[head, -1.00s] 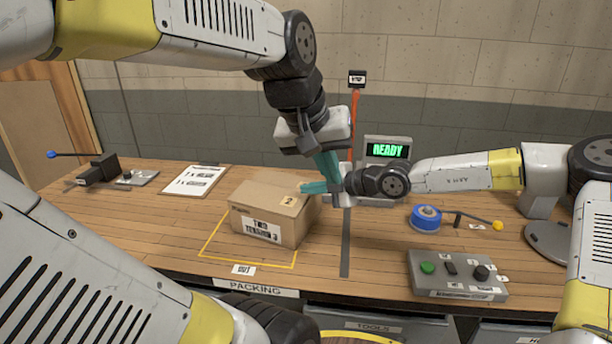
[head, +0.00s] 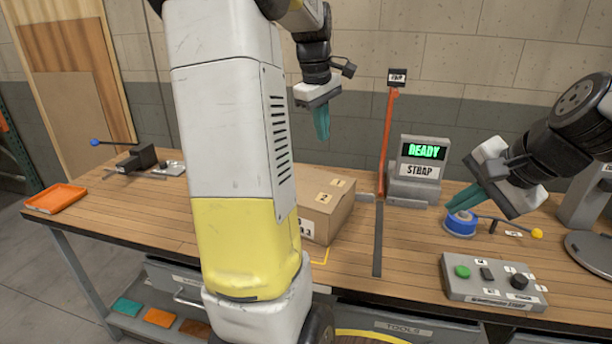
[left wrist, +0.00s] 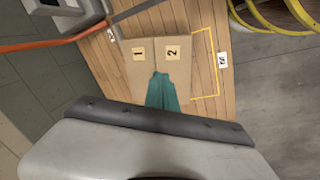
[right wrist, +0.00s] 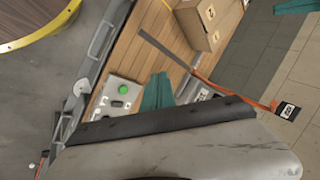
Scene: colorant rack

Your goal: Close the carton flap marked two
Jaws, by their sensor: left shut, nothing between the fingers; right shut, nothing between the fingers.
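The brown carton (head: 342,222) stands on the bench, partly hidden by my left arm in the head view. Its flap marked two (head: 318,199) lies flat across the top, beside the flap marked one (head: 343,184). The left wrist view shows flap two (left wrist: 180,65) and flap one (left wrist: 139,72) meeting at a seam. My left gripper (head: 322,124) is shut and empty, above and behind the carton, apart from it. My right gripper (head: 456,203) is shut and empty at the right, over the blue tape roll, away from the carton. The carton (right wrist: 193,30) also shows in the right wrist view.
A red-orange upright arm (head: 387,145) and a strapping unit reading READY (head: 412,182) stand right of the carton. A button box (head: 492,283) is at the front right, and a blue tape roll (head: 460,224) lies behind it. An orange tray (head: 56,198) is at the far left.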

